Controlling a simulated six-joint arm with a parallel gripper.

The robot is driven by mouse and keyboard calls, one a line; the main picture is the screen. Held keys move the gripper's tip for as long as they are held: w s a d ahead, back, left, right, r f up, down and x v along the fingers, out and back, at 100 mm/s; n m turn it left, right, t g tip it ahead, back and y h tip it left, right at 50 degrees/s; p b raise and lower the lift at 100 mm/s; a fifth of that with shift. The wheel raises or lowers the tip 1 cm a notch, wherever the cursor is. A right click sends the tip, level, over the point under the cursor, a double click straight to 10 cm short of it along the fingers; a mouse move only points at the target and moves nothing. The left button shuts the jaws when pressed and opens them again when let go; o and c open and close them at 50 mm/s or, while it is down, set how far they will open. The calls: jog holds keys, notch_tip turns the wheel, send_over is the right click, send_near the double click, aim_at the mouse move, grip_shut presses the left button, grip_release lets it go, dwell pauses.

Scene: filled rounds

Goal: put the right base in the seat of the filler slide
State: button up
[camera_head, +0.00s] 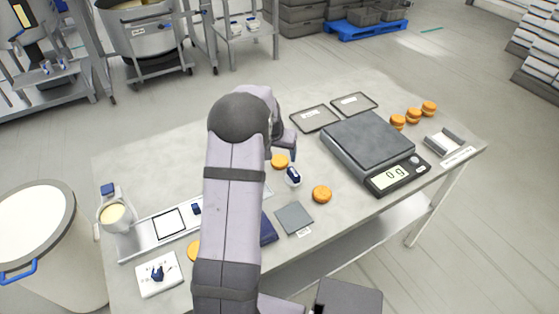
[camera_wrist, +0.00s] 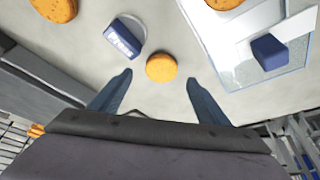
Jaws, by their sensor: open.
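My gripper (camera_wrist: 158,84) is open and empty, its two blue-grey fingers either side of a small orange-brown round (camera_wrist: 161,67) that lies just beyond the tips. In the head view this round (camera_head: 279,161) sits beside my gripper (camera_head: 286,150). Another round (camera_head: 321,194) lies to the right, and one (camera_head: 193,251) is partly hidden behind my arm at the left. The long filler slide (camera_head: 140,244) lies at the left, with a black-outlined white square (camera_head: 169,222) and a blue block (camera_head: 196,209). My arm hides its right part. The block also shows in the wrist view (camera_wrist: 270,50).
A blue-and-white labelled piece (camera_head: 292,176) stands close to the near round. A scale (camera_head: 367,144) reads 0 g; two trays (camera_head: 316,118) lie behind. Three rounds (camera_head: 413,116) line the right. A grey plate (camera_head: 294,218) and filler cup (camera_head: 114,213) are also on the table.

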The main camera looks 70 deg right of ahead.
aim_at(279, 159)
jog(key=shift+p+x, duration=1.05)
jog(key=shift+x, duration=1.25)
jog(key=shift+w, duration=0.15)
jog(key=c, duration=0.9)
